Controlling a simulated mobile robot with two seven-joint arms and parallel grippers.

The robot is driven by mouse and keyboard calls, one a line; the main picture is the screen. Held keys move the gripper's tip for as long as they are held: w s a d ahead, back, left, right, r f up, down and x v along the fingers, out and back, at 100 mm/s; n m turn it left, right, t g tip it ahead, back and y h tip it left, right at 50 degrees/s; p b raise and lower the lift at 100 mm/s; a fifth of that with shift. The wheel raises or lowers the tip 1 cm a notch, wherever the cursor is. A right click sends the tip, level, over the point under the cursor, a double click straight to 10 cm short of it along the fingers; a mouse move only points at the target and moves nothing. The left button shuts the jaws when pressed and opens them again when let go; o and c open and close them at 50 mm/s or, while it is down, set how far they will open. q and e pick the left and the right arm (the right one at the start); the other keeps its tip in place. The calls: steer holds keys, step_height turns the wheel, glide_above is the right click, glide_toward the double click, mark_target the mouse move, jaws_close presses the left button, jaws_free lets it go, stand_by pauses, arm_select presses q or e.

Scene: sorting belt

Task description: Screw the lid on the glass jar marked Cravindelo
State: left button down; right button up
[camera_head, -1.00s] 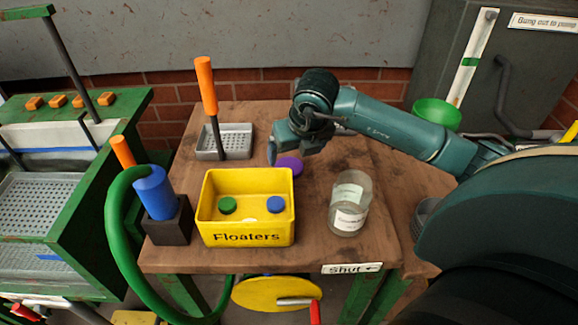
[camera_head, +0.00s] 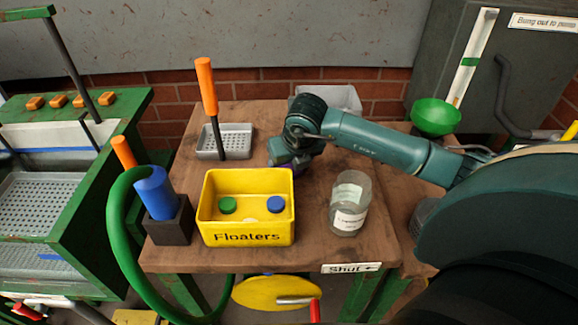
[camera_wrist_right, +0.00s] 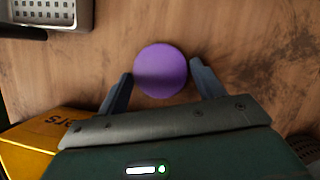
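The glass jar (camera_head: 350,204) stands upright on the wooden table, right of the yellow box. Its white labels are too small to read. No lid shows on its mouth. A round purple lid (camera_wrist_right: 160,70) lies on the table. In the right wrist view it sits between the two open fingers of my right gripper (camera_wrist_right: 161,74), with gaps at both sides. In the head view my right gripper (camera_head: 288,156) is behind the yellow box and mostly covers the lid. My left gripper is not in view.
The yellow box (camera_head: 248,238) marked Floaters holds green, white and blue discs. A grey perforated tray (camera_head: 238,141) with an orange-handled tool stands behind it. A grey bin (camera_head: 345,97) is at the back, and a green funnel (camera_head: 436,116) at the right. Table around the jar is clear.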

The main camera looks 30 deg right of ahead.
steer(key=c, duration=0.6)
steer(key=shift+r, duration=0.1)
step_height(320, 180, up, 10)
steer(key=shift+f, duration=0.1)
stand_by(0.3)
